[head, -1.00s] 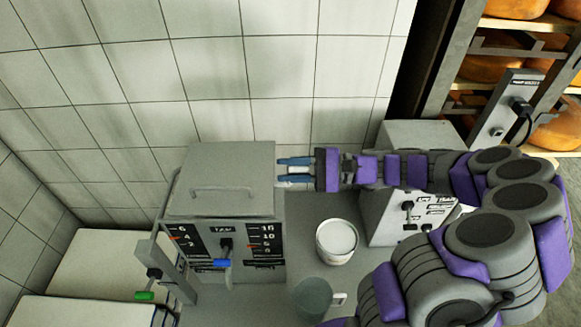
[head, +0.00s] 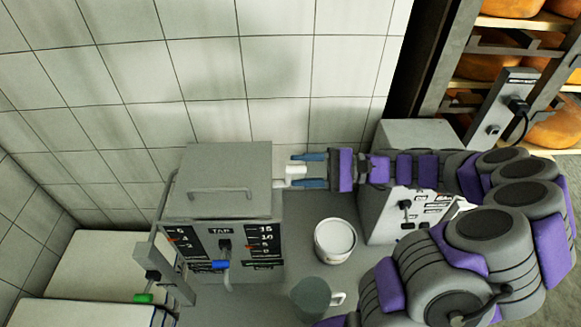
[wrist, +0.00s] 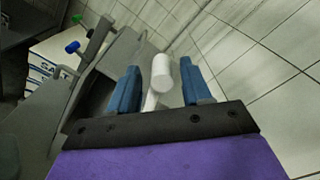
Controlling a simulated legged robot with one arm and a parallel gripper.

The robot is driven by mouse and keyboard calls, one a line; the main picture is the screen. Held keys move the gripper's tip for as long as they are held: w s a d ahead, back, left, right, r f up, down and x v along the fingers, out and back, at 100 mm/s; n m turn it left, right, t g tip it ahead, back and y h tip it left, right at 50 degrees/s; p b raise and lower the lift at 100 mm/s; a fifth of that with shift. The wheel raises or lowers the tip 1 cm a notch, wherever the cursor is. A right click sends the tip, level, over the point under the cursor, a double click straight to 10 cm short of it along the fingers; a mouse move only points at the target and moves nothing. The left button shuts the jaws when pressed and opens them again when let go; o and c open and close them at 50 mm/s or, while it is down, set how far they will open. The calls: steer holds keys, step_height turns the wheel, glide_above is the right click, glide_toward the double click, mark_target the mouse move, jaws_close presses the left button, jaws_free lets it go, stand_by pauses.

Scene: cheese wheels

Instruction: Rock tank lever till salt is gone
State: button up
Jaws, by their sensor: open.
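The grey tank (head: 222,180) stands on the counter, with a lid handle on top. Its front panel has a label reading TAP, two scales with red markers and a blue-handled tap (head: 221,264). A white lever (head: 291,171) sticks out from the tank's right side. My gripper (head: 299,170) is open, its blue fingers either side of the lever. In the wrist view the lever's rounded white end (wrist: 163,73) sits between the two fingers of my gripper (wrist: 160,68), with visible gaps. The tank's inside is hidden, so I cannot see any salt in it.
A white tub (head: 335,240) with white contents and a grey jug (head: 312,297) stand right of the tank. A grey box with switches (head: 405,212) is behind my arm. A green-handled fitting (head: 144,298) is at left. A tiled wall rises behind; cheese shelves (head: 550,40) are at right.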

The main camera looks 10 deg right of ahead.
steer(key=s+d+p, duration=0.1)
steer(key=s+d, duration=0.1)
steer(key=d, duration=1.2)
steer(key=shift+s+p, duration=0.3)
steer(key=shift+p, duration=0.05)
steer(key=shift+o, duration=0.2)
